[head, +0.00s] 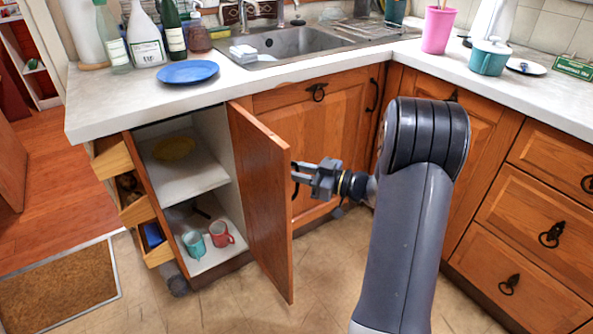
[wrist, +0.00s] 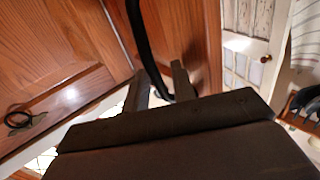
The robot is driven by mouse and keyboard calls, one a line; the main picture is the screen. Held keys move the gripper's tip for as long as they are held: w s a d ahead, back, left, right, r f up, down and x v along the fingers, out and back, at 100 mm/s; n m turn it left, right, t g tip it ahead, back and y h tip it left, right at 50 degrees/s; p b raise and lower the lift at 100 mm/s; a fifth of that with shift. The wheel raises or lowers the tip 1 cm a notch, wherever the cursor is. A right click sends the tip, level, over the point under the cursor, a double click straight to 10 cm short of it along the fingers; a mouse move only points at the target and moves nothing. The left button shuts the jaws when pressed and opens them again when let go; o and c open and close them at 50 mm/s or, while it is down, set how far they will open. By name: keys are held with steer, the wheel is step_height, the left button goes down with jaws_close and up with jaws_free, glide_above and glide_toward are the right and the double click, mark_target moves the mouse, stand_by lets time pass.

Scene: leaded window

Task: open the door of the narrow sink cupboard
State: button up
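The narrow sink cupboard's brown wooden door (head: 262,205) stands wide open in the head view, swung out towards the right. The cupboard's white interior (head: 190,180) shows a shelf. My gripper (head: 300,171) is at the door's outer face, by its dark handle. In the wrist view, the black bar handle (wrist: 146,50) passes between the two fingers of my gripper (wrist: 161,78). The fingers stand apart, with a gap beside the bar on the right.
A yellow item (head: 174,149) lies on the shelf. A teal mug (head: 194,243) and a red mug (head: 222,234) stand below. A blue plate (head: 188,72) rests on the worktop (head: 110,104). Drawers (head: 530,235) are at right. Floor (head: 235,305) before the cupboard is clear.

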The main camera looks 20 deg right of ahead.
steer(key=p+v, duration=0.1)
steer(key=v, duration=0.9)
steer(key=shift+s+d+p, duration=0.25)
steer(key=shift+s+p, duration=0.05)
steer(key=shift+w+a, duration=0.1)
steer(key=b+x, duration=0.2)
steer(key=x, duration=0.8)
steer(key=shift+w+a, duration=0.15)
steer(key=shift+a, duration=0.1)
